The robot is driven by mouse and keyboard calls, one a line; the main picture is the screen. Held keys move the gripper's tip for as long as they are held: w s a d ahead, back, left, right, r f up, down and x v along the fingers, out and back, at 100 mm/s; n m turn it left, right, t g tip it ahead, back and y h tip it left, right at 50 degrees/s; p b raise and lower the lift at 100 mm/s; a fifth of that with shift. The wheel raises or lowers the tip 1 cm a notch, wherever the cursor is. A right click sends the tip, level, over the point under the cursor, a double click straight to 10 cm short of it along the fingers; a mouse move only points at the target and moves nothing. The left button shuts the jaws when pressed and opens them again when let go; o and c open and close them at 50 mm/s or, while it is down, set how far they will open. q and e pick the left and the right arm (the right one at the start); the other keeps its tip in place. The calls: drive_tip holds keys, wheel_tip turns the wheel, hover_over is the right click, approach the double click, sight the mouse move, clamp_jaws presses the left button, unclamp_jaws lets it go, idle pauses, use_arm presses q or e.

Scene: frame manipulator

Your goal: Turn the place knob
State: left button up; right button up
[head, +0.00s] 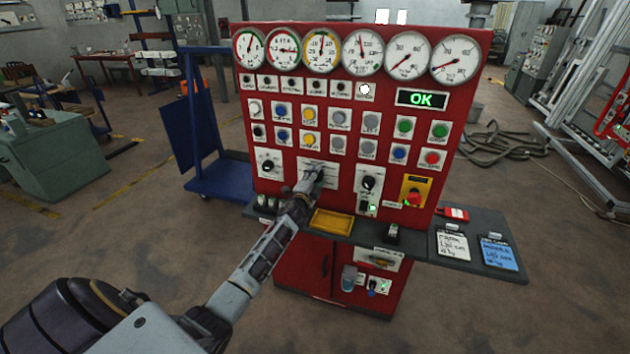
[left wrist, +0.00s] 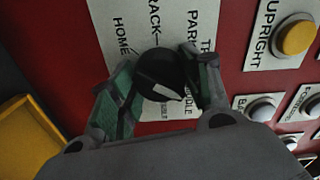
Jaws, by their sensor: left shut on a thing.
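The place knob (left wrist: 158,72) is a round black knob with a white pointer mark, on a white label plate (left wrist: 112,22) in the left wrist view. HOME, RACK and PARK can be read on the plate; other words are partly covered. The white mark points to the lower right of that view. My left gripper (head: 314,181) reaches the plate on the red panel (head: 335,190) in the head view and hides most of the knob there. In the left wrist view, its green-padded fingers are shut on the knob, one on each side. My right gripper is not in view.
Other knobs (head: 368,183) (head: 267,166), coloured buttons and a red emergency stop (head: 413,198) surround the plate. A yellow tray (head: 332,222) and a grey shelf (head: 480,262) lie below. Gauges line the top, and a green OK display (head: 421,98) is lit.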

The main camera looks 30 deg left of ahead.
use_arm(q)
drive_tip(key=shift+f+m, duration=0.1)
drive_tip(key=shift+m, duration=1)
drive_tip(key=o, duration=1)
drive_tip(key=shift+s, duration=0.2)
drive_tip(key=shift+v, duration=5.8)
drive_tip(key=shift+d, duration=0.1)
drive_tip(key=shift+n, duration=0.5)
